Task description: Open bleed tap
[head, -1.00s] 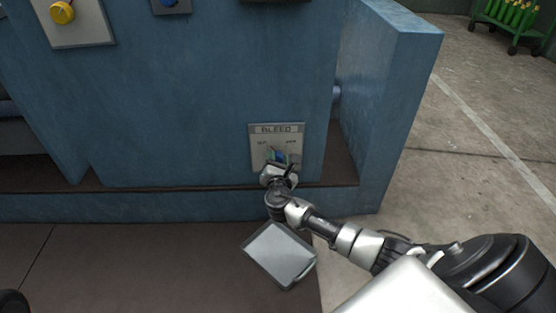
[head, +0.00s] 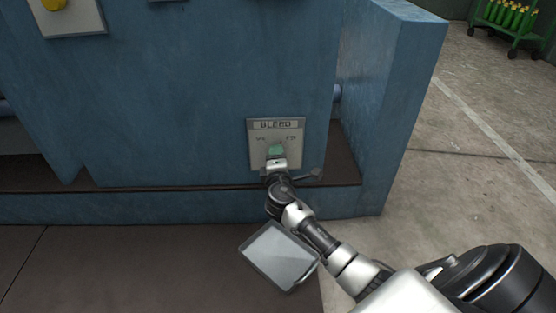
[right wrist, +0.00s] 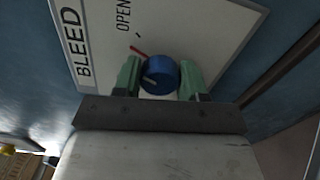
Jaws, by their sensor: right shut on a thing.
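The bleed plate (head: 258,134) is a pale panel labelled "BLEED" on the blue machine wall, in the middle of the head view. The bleed tap is a round blue knob (right wrist: 159,74) with a light index line, seen in the right wrist view on the plate (right wrist: 205,30). "OPEN" and a red mark show on the plate beside the knob. My right gripper (head: 276,152) is at the plate and hides the knob in the head view. Its green fingers (right wrist: 160,78) stand on both sides of the knob, shut on it. My left gripper is not in view.
The blue machine (head: 200,80) has a dark ledge (head: 225,190) along its foot. A panel with a yellow knob (head: 66,15) is at upper left. A green cart (head: 512,18) with several bottles stands far right. Open concrete floor (head: 465,170) lies right of the machine.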

